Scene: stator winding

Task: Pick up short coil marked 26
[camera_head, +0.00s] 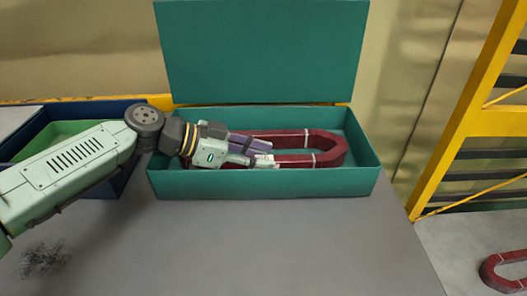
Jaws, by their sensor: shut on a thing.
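A dark red coil (325,145) with pale bands lies in the open teal box (265,187) on the grey table. Its rounded right end is clear in view. Its left end is hidden behind my gripper (268,154). My gripper reaches into the box from the left, with its fingers pointing right, and it is shut on the coil. No number can be read on the coil from here. I cannot tell whether the coil touches the box floor.
The box's teal lid (262,50) stands upright at the back. A dark blue bin (125,178) with a green inside stands left of the box. Another red coil (505,272) is at the lower right, beyond the table. Yellow railing (470,110) stands right.

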